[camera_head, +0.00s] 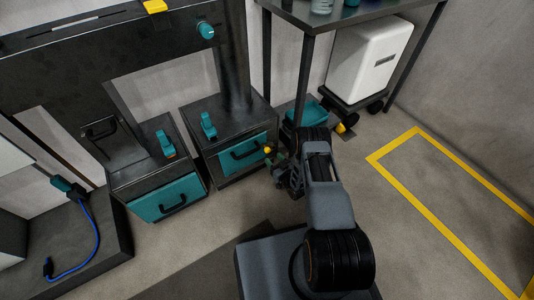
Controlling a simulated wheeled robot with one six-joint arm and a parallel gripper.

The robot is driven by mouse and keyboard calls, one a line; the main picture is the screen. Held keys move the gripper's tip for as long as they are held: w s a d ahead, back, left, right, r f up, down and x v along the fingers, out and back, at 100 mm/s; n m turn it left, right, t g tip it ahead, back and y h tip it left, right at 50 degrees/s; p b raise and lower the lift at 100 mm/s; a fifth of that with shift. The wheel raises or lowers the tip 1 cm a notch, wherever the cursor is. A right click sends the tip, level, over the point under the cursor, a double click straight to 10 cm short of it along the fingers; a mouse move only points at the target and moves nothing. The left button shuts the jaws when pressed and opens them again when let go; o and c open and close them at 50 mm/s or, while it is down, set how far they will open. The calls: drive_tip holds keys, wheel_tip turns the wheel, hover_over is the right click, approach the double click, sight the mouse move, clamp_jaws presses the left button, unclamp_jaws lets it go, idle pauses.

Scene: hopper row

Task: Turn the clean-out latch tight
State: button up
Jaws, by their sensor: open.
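I cannot tell for certain which part is the clean-out latch. A small yellow piece (267,149) shows at the right front edge of the right dark cabinet, right beside my gripper. My gripper (277,165) is at the end of my arm, close to that cabinet's right front corner. It is open, small and partly hidden by its own links; no held thing shows. The right cabinet (232,120) has a teal drawer front (243,153) with a black handle and a teal lever (208,125) on top.
A left cabinet (132,176) has a teal lever (165,143) and teal drawer front (167,197). A table (350,14) stands at the upper right, above a white wheeled bin (368,58). A blue cable (93,235) lies at left. Floor inside the yellow outline (445,217) is clear.

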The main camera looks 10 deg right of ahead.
sight(268, 153)
drive_tip(key=shift+b+x, duration=0.85)
drive_tip(key=shift+x, duration=2.25)
clamp_jaws()
